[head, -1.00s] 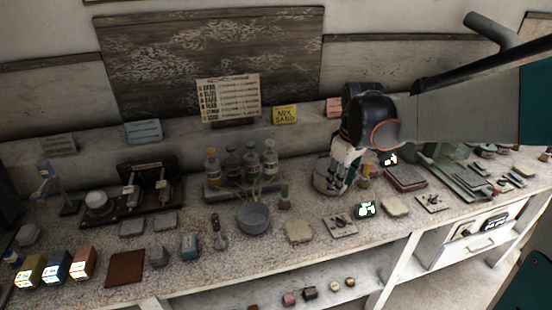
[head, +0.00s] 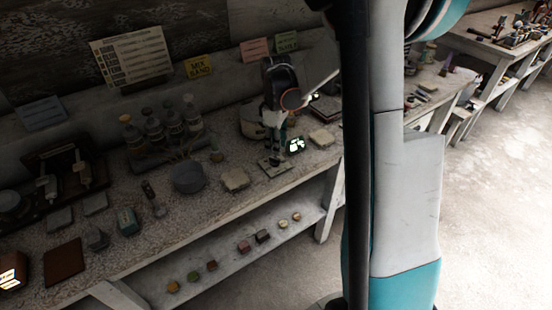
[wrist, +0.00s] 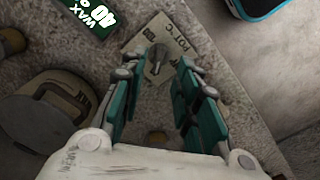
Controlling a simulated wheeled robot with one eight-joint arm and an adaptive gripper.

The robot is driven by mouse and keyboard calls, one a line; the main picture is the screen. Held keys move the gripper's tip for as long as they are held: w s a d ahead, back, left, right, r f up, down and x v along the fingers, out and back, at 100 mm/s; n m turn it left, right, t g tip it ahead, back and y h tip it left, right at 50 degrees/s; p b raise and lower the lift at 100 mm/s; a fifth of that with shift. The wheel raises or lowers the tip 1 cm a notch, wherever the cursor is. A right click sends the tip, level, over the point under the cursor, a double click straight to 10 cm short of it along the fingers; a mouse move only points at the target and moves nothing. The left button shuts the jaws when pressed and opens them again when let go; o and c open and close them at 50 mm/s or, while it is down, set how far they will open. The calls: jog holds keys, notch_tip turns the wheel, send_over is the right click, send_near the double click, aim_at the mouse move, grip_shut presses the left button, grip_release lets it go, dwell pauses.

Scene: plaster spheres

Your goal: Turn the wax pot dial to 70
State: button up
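The wax pot dial (wrist: 156,60) is a small dark knob on a pale plate marked "POT °C" in the wrist view. My gripper (wrist: 160,72) is over it, its teal fingers apart with the knob between their tips; contact cannot be told. The display (wrist: 92,14) beside the plate reads "WAX" and 40, upside down in the wrist view. In the head view my gripper (head: 273,152) points down over the dial plate (head: 275,166), left of the lit display (head: 296,145). The wax pot (head: 252,124) stands behind, partly hidden by my gripper.
A grey bowl (head: 188,177) and a pale slab (head: 235,179) lie left of the dial on the bench. Several bottles (head: 172,124) stand further back. The bench's front edge runs close to the dial plate. A lower shelf (head: 225,285) holds several small blocks.

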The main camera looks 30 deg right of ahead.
aim_at(275, 161)
notch_tip(275, 161, down, 6)
jog(key=shift+r+b, duration=0.25)
jog(key=shift+b, duration=0.5)
jog(key=shift+c, duration=0.5)
grip_shut()
